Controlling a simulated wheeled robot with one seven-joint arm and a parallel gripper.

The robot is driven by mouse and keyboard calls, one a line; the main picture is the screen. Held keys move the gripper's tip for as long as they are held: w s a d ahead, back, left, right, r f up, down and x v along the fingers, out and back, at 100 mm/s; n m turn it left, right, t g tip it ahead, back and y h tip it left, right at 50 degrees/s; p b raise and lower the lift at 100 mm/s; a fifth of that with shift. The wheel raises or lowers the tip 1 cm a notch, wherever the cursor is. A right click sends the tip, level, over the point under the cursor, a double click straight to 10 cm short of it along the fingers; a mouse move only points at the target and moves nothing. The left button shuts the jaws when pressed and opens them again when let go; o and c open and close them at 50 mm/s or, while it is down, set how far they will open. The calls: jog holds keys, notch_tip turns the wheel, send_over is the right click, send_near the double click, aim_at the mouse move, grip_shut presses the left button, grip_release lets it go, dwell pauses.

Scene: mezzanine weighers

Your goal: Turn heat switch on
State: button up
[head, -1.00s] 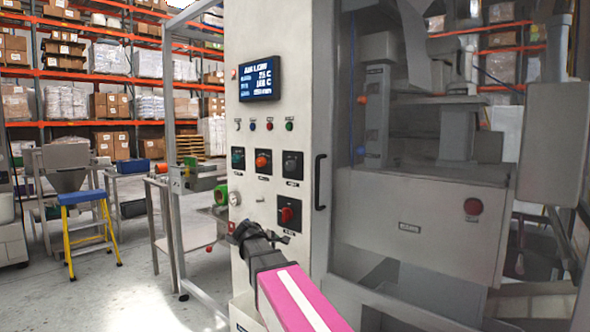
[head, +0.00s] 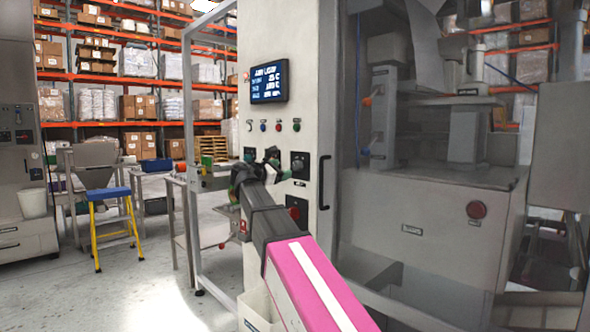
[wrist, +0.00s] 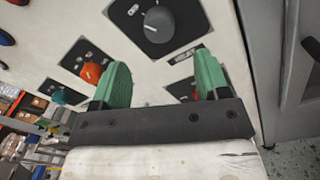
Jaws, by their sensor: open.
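The cabinet's control panel (head: 258,118) has several rotary switches. A black knob on a black plate (head: 299,165) shows just right of my gripper (head: 270,165). In the wrist view the black knob (wrist: 158,24) is above and between my green fingertips, with a small blurred label below it. My open gripper (wrist: 160,78) is empty and apart from that knob. A red switch (head: 297,211) is lower, partly covered.
A lit display (head: 268,84) and small indicator lights sit above the switches. A door handle (head: 323,182) stands out at the right. A metal frame post (head: 190,150) is left of the cabinet. A blue-topped yellow step stool (head: 109,195) stands on the floor at left.

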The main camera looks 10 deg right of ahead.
aim_at(295, 167)
jog(key=x, duration=0.8)
jog(key=c, duration=0.9)
